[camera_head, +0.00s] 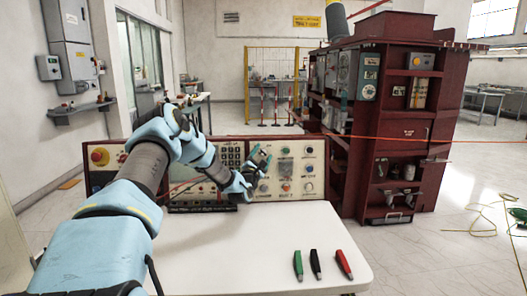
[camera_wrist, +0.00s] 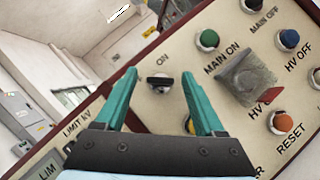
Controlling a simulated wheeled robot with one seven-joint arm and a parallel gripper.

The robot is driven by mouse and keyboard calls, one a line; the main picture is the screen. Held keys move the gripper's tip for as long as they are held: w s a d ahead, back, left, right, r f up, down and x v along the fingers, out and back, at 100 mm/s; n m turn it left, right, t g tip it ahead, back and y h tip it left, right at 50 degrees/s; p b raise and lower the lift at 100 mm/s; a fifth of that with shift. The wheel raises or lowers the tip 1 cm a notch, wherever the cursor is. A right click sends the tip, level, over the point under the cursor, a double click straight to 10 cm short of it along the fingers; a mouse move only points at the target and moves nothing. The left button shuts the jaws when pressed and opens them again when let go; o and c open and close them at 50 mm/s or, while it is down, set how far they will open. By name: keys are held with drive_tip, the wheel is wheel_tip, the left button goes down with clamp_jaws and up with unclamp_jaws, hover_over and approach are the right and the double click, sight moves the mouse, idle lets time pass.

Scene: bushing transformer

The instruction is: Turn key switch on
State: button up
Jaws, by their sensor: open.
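The key switch (camera_wrist: 160,83) is a small dark knob on a light round base, with the word "ON" beside it on the cream control panel. In the wrist view my gripper (camera_wrist: 159,75) is open, with a teal finger on each side of the key switch. The fingers appear empty; whether they touch the switch I cannot tell. In the head view my gripper (camera_head: 262,158) is at the face of the red-framed control panel (camera_head: 298,190), and the key switch cannot be made out there.
Near the switch are a green button (camera_wrist: 208,40), a grey square cover (camera_wrist: 245,75), an orange reset button (camera_wrist: 280,122) and a blue button (camera_wrist: 288,40). Green (camera_head: 298,264), black (camera_head: 315,264) and red (camera_head: 343,264) clips lie on the white table (camera_head: 230,262). A dark red cabinet (camera_head: 408,130) stands right.

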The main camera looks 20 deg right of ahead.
drive_tip(key=shift+w+d+r, duration=0.15)
drive_tip(key=shift+w+d, duration=0.2)
drive_tip(key=shift+w, duration=0.1)
clamp_jaws()
idle(0.4)
